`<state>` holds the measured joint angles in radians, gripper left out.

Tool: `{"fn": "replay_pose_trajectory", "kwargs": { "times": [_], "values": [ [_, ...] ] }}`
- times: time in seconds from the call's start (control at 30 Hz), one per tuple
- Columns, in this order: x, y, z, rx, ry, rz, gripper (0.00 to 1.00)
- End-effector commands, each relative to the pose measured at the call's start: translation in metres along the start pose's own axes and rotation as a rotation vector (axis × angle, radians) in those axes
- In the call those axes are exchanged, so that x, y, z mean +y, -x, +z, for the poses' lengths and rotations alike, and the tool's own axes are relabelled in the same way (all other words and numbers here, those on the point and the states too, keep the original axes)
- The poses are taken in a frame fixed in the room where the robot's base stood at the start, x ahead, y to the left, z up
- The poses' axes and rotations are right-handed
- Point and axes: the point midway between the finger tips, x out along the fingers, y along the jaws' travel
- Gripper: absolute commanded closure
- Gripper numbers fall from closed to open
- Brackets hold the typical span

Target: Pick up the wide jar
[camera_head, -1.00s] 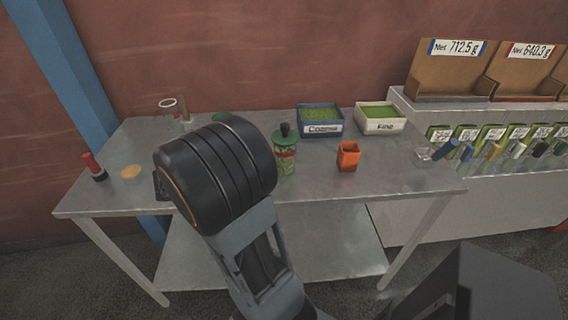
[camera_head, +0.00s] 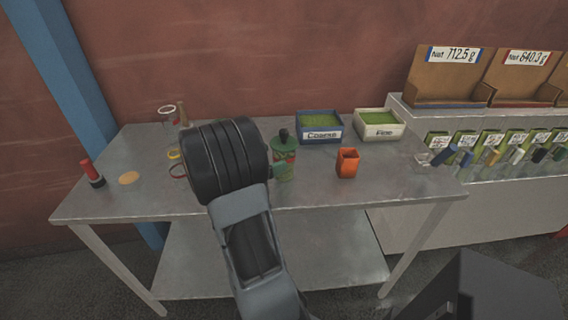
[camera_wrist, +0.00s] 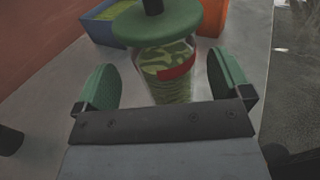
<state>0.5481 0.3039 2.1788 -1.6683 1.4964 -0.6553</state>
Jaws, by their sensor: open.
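A jar with a green lid, a dark knob, a red band and green contents (camera_head: 285,164) stands upright on the metal table. It fills the middle of the wrist view (camera_wrist: 166,76). My gripper (camera_wrist: 160,66) is open, with one green finger pad on each side of the jar and a visible gap on both sides. In the head view my black wrist covers the table left of the jar, and a green finger shows beside the jar's lower left. No label tells whether this is the wide jar.
An orange cup (camera_head: 347,163) stands right of the jar. A Coarse bin (camera_head: 320,133) and a Fine bin (camera_head: 380,132) stand behind. A red-topped item (camera_head: 92,174) and glassware (camera_head: 167,115) are at the left. The table's front right is clear.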

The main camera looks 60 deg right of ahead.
Motion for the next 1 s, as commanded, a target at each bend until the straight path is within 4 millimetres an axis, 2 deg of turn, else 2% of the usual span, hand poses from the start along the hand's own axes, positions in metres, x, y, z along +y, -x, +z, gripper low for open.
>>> {"fn": "replay_pose_trajectory", "kwargs": {
  "times": [0.1,0.3,0.67,1.0],
  "values": [
    [-0.003,-0.017,0.001,0.0,0.001,-0.005,0.04],
    [-0.003,-0.04,0.001,0.001,0.0,-0.003,0.04],
    [-0.003,-0.046,0.0,0.001,0.0,-0.001,0.04],
    [-0.003,-0.046,0.0,0.001,0.0,-0.001,0.36]
  ]
}}
